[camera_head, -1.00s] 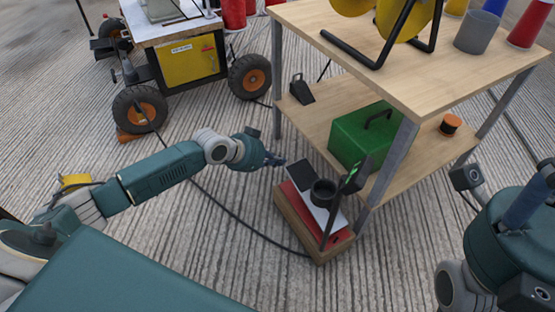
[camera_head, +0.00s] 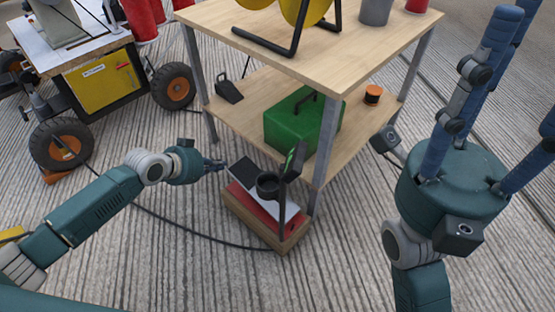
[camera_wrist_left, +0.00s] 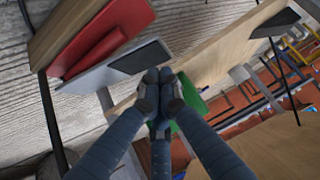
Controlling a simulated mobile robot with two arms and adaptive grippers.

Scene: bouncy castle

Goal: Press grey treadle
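A foot pedal stands on the floor by the shelf: a light grey treadle plate (camera_head: 252,200) with a black pad (camera_head: 246,173), tilted above a red base (camera_head: 262,217) on a wooden block (camera_head: 274,244). My left gripper (camera_head: 220,165) is just left of the black pad, apart from it in the head view, and empty. In the left wrist view its fingertips (camera_wrist_left: 160,76) are together, beside the black pad (camera_wrist_left: 140,57) and grey plate (camera_wrist_left: 95,78); contact cannot be told. My right gripper (camera_head: 500,80) is raised at the right, fingers spread and empty, some tips cut off.
The wooden shelf (camera_head: 250,110) behind holds a green box (camera_head: 290,125) and a black wedge (camera_head: 229,92). A cable (camera_head: 180,228) crosses the floor. A wheeled cart stands back left.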

